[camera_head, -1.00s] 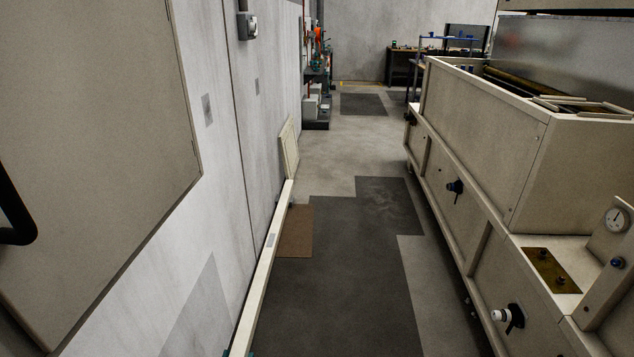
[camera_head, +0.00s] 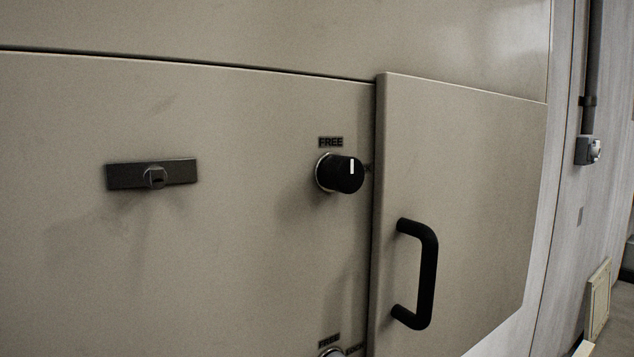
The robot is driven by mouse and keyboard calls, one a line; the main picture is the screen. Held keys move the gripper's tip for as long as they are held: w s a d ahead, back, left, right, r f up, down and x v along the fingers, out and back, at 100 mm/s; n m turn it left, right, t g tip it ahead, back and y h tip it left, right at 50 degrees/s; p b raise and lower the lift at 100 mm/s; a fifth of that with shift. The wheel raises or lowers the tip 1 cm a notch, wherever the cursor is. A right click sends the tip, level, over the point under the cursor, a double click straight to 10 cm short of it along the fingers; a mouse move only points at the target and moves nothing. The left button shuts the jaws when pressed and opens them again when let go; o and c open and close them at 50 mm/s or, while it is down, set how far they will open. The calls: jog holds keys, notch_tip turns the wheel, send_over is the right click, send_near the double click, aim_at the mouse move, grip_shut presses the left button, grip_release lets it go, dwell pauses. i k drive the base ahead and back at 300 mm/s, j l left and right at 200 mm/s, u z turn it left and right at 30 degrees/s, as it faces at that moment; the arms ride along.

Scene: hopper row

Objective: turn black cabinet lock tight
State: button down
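A black round knob (camera_head: 342,173) with a white pointer line sits on the beige cabinet front, left of the door edge. Its pointer line looks about upright, under a label (camera_head: 331,142) that reads FREE. A second label, FREE, and the top of a pale round part (camera_head: 332,352) show at the bottom edge, mostly cut off. A dark plate (camera_head: 125,176) with a small square-headed stud (camera_head: 154,177) is fixed further left. I cannot tell which of these the task calls the lock. My gripper is not in view.
A beige cabinet door (camera_head: 470,180) with a black bar handle (camera_head: 428,272) stands slightly proud, right of the knob. A grey wall with a conduit and a switch box (camera_head: 587,150) lies at the right. Floor shows only at the far right edge.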

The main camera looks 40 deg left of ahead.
aim_at(345, 174)
jog(key=u, duration=1.05)
